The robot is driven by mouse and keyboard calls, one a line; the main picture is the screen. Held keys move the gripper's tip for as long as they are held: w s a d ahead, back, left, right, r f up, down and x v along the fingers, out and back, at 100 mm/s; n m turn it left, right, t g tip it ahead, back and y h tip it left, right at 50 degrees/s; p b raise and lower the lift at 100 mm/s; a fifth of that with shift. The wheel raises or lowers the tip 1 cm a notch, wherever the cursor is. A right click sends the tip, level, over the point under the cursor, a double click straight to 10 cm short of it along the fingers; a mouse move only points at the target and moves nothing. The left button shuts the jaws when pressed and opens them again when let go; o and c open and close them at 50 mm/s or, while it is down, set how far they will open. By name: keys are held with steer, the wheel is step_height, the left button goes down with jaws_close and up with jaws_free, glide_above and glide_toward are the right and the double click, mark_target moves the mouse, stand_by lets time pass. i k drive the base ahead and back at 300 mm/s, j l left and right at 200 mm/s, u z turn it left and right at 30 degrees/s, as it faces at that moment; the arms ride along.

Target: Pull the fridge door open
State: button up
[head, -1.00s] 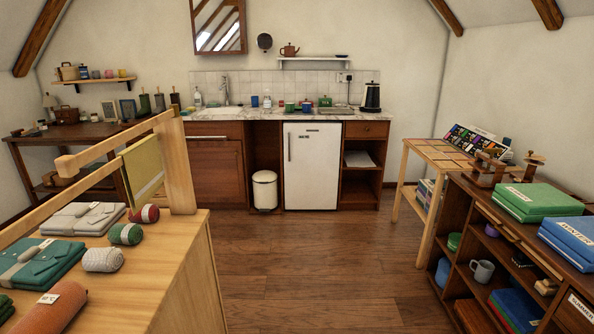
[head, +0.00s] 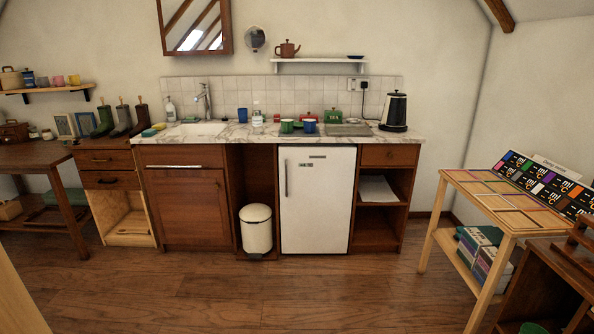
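The fridge is a small white unit under the marble counter, in the middle of the head view. Its door (head: 319,203) is shut and flush with the cabinets on either side. A thin vertical metal handle (head: 286,178) sits at the upper left edge of the door. Small dark labels show near the door's top. My gripper is not in the head view.
A cream pedal bin (head: 256,229) stands just left of the fridge. Open shelves (head: 378,224) are to its right. A light wooden table (head: 478,210) stands at the right. The wooden floor before the fridge is clear.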

mark_target(317, 181)
steer(key=i, duration=1.9)
steer(key=i+u, duration=0.2)
steer(key=i, duration=0.35)
steer(key=i+l+u, duration=0.2)
steer(key=i, duration=0.35)
steer(key=i+l+u, duration=0.2)
steer(key=i, duration=0.3)
